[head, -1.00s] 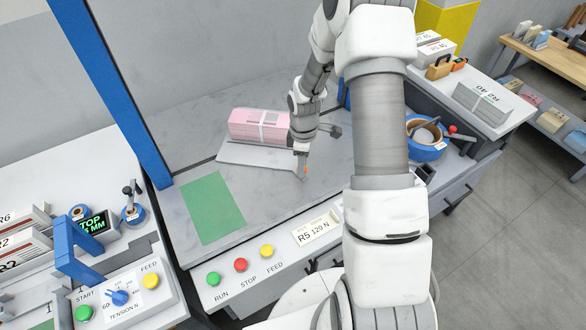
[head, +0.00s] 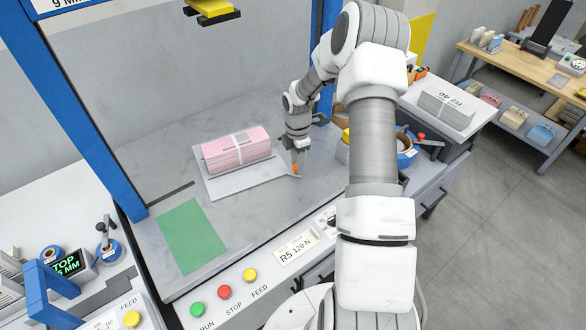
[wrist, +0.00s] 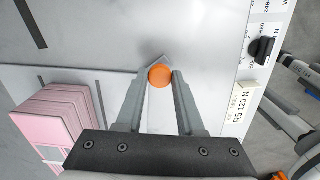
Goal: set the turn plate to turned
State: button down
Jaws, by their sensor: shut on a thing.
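The turn plate (head: 214,191) is a flat pale grey plate on the grey bench top. A pink bundle (head: 236,150) with a white cross strap lies on it. An orange knob (wrist: 160,76) stands at the plate's near right corner. My gripper (head: 296,168) is at that corner, its fingers on either side of the knob in the wrist view and shut on it. The plate sits at an angle to a dark slot (head: 171,191) in the bench on its left. Its right part is partly hidden by my gripper.
A green mat (head: 191,236) lies on the bench at front left. RUN, STOP (head: 225,292) and FEED buttons line the front panel. A blue post (head: 85,110) rises at left, and a yellow-topped part hangs above. A blue strap reel (head: 406,157) is at right.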

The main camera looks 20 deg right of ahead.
jog(key=shift+w+d+n, duration=0.55)
jog(key=shift+w+d, duration=0.1)
jog(key=shift+w, duration=0.15)
jog(key=shift+w+d+n, duration=0.55)
jog(key=shift+w+d, duration=0.05)
jog(key=shift+w, duration=0.3)
jog(key=c, duration=0.5)
grip_release()
jog(key=shift+r+b, duration=0.3)
jog(key=shift+r, duration=8.45)
